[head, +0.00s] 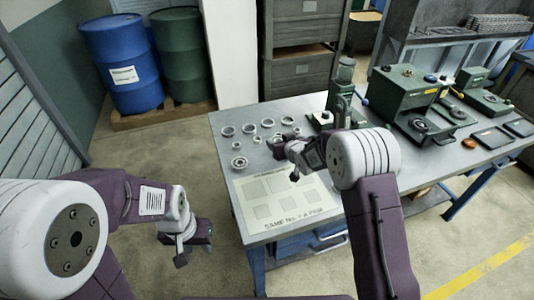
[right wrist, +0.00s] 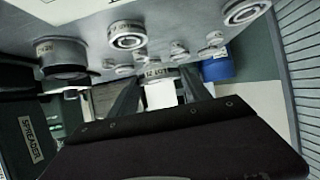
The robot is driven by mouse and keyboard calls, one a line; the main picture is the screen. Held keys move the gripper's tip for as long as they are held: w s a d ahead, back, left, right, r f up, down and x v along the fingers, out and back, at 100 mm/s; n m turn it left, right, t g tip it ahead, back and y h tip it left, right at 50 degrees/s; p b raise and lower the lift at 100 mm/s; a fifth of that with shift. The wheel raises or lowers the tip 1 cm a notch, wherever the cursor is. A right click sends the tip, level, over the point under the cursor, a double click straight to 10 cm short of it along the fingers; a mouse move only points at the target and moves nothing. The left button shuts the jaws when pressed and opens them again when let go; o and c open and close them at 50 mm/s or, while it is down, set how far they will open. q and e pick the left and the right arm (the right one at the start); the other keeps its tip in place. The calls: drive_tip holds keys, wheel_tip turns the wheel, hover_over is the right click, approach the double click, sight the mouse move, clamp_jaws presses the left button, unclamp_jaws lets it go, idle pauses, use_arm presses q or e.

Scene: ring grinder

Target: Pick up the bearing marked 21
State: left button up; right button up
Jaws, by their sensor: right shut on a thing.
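The bearing marked 21 (right wrist: 158,74) is a pale metal ring with dark figures on its side. In the right wrist view it sits between the two dark fingers of my right gripper (right wrist: 158,88), which is shut on it. In the head view my right gripper (head: 283,142) is low over the ring group, and its arm hides part of the table there. I cannot tell whether the bearing is clear of the tabletop. My left gripper (head: 194,246) hangs beside the table's left edge, away from the rings; its jaw opening is unclear.
Several other rings (head: 239,162) lie close around on the grey table (head: 222,120). A paper mat (head: 290,206) with printed squares lies in front. A green press (head: 343,97) stands just behind right; green machines (head: 405,90) stand further right. Blue (head: 122,65) and green barrels stand back left.

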drive_tip(key=w+d+r+p, duration=0.1)
drive_tip(key=d+r, duration=0.2)
drive_tip(key=d, duration=0.3)
drive_tip(key=shift+w+r, duration=0.35)
drive_tip(key=shift+w, duration=0.05)
